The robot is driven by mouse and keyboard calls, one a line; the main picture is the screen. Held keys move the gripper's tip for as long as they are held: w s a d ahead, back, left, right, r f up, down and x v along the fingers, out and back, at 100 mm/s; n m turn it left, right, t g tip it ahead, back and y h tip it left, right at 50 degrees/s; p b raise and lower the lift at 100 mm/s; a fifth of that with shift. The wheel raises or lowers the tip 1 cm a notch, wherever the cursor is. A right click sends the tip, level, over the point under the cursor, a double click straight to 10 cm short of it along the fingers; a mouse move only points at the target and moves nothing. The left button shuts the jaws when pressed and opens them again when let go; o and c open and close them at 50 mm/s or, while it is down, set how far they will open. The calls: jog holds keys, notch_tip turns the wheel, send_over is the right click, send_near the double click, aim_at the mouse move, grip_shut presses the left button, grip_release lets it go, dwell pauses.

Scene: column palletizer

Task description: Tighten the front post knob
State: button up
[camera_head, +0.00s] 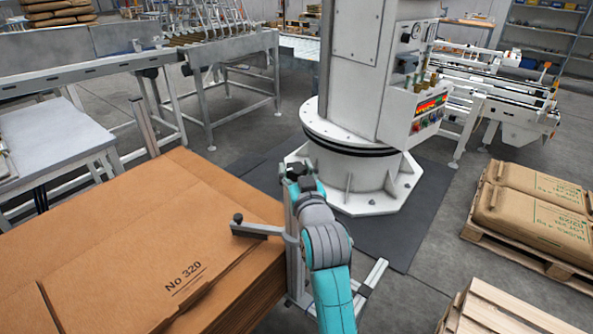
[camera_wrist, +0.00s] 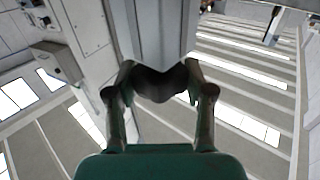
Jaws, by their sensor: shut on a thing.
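The front post (camera_head: 291,215) is a grey upright metal post at the near right corner of the cardboard stack. My gripper (camera_head: 297,172) is at the top of this post. In the wrist view my gripper (camera_wrist: 160,80) is shut on a dark lobed knob (camera_wrist: 162,85), with a finger on each side of it. The grey post face (camera_wrist: 152,35) shows right behind the knob. In the head view the knob cannot be told apart from the dark fingers. How far the knob is turned cannot be seen.
The white palletizer column (camera_head: 350,150) stands behind my gripper. Sacks on a pallet (camera_head: 535,212) are at right. Grey floor (camera_head: 430,240) lies between.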

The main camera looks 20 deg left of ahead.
jog(key=m+t+h, duration=0.1)
jog(key=m+h, duration=0.1)
jog(key=h, duration=0.1)
jog(key=m+h, duration=0.2)
jog(key=h, duration=0.2)
jog(key=m+t+h, duration=0.1)
jog(key=m+h, duration=0.2)
jog(key=shift+s+a+t, duration=0.1)
jog(key=shift+a+t, duration=0.2)
jog(key=m+h, duration=0.2)
jog(key=h, duration=0.1)
jog(key=m+g+h, duration=0.1)
jog(key=m+h, duration=0.1)
jog(key=h, duration=0.1)
jog(key=shift+g+h, duration=0.3)
jog(key=shift+h, duration=0.1)
jog(key=shift+m+g+h, duration=1.3)
jog(key=shift+m+h, duration=0.3)
jog(key=shift+h, duration=0.4)
jog(key=shift+f, duration=0.1)
jog(key=o, duration=1.2)
jog(key=v, duration=1.2)
jog(key=shift+a, duration=0.2)
jog(key=shift+w, duration=0.25)
